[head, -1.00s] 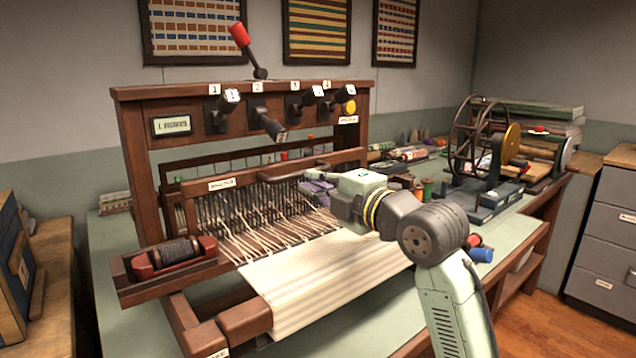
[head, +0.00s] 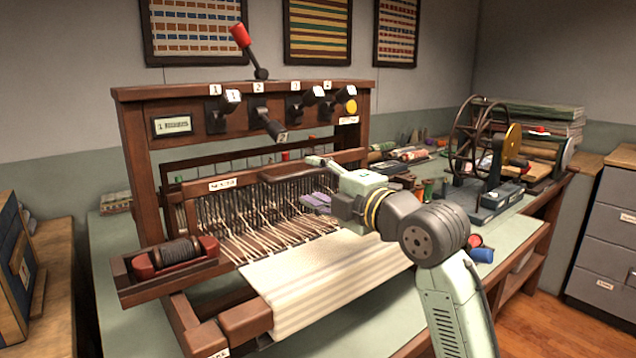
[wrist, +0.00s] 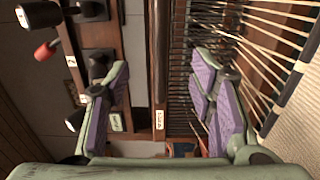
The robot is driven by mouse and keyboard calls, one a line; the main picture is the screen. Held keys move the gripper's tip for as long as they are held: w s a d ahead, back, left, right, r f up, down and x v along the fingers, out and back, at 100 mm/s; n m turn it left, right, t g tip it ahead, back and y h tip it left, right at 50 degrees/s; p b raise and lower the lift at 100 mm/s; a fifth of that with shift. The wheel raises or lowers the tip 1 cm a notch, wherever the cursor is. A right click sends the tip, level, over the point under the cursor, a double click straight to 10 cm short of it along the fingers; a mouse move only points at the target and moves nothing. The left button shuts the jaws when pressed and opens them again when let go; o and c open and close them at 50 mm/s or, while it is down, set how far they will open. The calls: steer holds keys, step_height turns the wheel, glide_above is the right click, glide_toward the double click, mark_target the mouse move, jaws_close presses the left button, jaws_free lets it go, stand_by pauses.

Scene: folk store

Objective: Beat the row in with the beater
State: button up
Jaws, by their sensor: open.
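The beater (head: 222,184) is the wooden, labelled frame across the loom, with a dark grip bar (head: 285,173) along its top. It stands upright behind the woven cloth (head: 310,278), with warp threads (head: 265,235) running between them. My gripper (head: 318,182) is at the beater's right part, with its fingers spread. In the wrist view the beater's top bar (wrist: 160,65) runs up the picture between my open fingers (wrist: 160,105). The purple pads stand apart from it on both sides. The far part of the beater is partly hidden by my gripper in the head view.
A shuttle (head: 175,255) rests on a ledge at the left. A wheeled winder (head: 480,150) and spools stand on the right.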

steer(key=b+v, duration=0.2)
steer(key=v, duration=0.6)
stand_by(0.5)
stand_by(1.0)
